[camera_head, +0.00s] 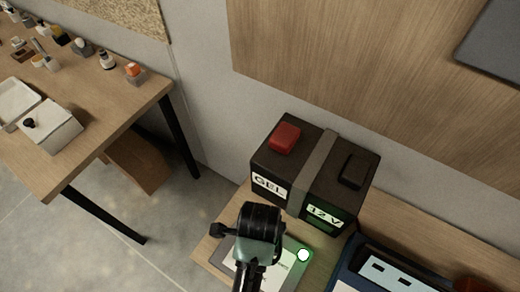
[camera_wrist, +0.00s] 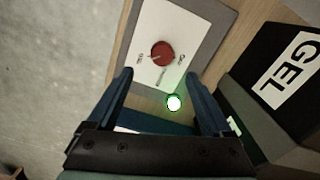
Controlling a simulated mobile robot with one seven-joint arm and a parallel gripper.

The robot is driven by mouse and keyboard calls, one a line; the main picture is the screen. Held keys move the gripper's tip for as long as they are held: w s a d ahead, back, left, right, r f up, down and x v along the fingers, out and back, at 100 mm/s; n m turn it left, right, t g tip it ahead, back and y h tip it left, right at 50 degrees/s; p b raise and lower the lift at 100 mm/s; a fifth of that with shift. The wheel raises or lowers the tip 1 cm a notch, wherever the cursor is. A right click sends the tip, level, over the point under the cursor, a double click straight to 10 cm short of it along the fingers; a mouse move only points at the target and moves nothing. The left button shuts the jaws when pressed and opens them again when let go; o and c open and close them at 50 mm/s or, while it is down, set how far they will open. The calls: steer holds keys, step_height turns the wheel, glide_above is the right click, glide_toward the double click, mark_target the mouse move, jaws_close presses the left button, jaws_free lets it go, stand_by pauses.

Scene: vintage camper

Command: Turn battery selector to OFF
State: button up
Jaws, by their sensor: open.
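The battery selector is a round red knob (camera_wrist: 161,53) on a white label plate (camera_wrist: 185,28) with a grey border, seen in the wrist view. Small dark lettering surrounds the knob, too small and turned to read surely, and a pale pointer mark shows on it. My gripper (camera_wrist: 160,73) is open, its two blue fingers apart, with the knob just beyond the tips and roughly centred between them. No contact is visible. In the head view my wrist covers the knob, and only part of the selector panel (camera_head: 292,262) shows.
A black battery (camera_head: 315,170) marked GEL and 12 V, with red and black caps, stands behind the panel. A glowing white-green spot (camera_head: 303,255) is beside the panel. A blue case (camera_head: 380,272) stands to the right. A cluttered table (camera_head: 80,110) is at left.

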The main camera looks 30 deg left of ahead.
step_height(320, 180, down, 9)
steer(key=shift+w+a+f, duration=0.1)
steer(key=shift+w+f, duration=0.05)
steer(key=shift+f, duration=0.05)
stand_by(0.3)
jaws_close()
